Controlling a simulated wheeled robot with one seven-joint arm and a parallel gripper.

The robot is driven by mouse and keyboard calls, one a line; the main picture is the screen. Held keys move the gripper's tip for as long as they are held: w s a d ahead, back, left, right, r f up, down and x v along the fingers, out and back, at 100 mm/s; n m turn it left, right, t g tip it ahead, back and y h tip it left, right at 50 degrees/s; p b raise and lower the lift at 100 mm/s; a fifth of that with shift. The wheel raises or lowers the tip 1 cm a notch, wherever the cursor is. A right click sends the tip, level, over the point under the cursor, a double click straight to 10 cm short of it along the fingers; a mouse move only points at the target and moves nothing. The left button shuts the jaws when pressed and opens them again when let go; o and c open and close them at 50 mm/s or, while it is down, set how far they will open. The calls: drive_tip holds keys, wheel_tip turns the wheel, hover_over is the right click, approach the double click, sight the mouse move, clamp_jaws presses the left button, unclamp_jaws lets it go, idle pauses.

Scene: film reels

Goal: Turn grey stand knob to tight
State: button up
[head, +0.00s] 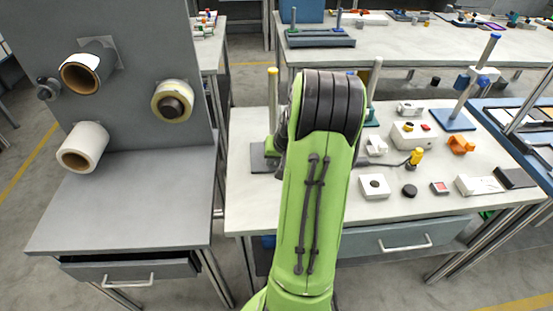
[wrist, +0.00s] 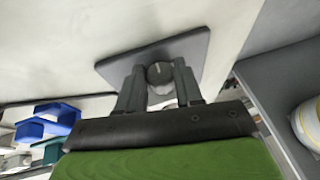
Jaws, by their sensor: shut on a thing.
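In the wrist view, the two dark fingers of my gripper (wrist: 159,84) are on either side of a dark round knob (wrist: 159,72) and shut on it. Behind the knob is the stand's grey square base plate (wrist: 112,69), on the pale table. In the head view, the grey stand's base (head: 259,164) and its upright post with a yellow tip (head: 273,97) show just left of my green arm. The arm hides the knob and most of my gripper there. No mark of how tight the knob is can be read.
A post on a green base (head: 374,85) stands close to the right of my arm. A white control box (head: 411,135), an orange part (head: 461,145) and small items fill the table's right side. A grey panel with rolls (head: 82,147) stands to the left.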

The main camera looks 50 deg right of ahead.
drive_tip(key=shift+s+d+t+y, duration=0.15)
drive_tip(key=shift+s+t+y, duration=0.05)
drive_tip(key=shift+t+y, duration=0.35)
drive_tip(key=shift+f+m+t+y+p, duration=0.1)
drive_tip(key=shift+m+t+y+p, duration=0.25)
drive_tip(key=shift+t, duration=0.2)
drive_tip(key=o, duration=1)
drive_tip(key=shift+o, duration=0.2)
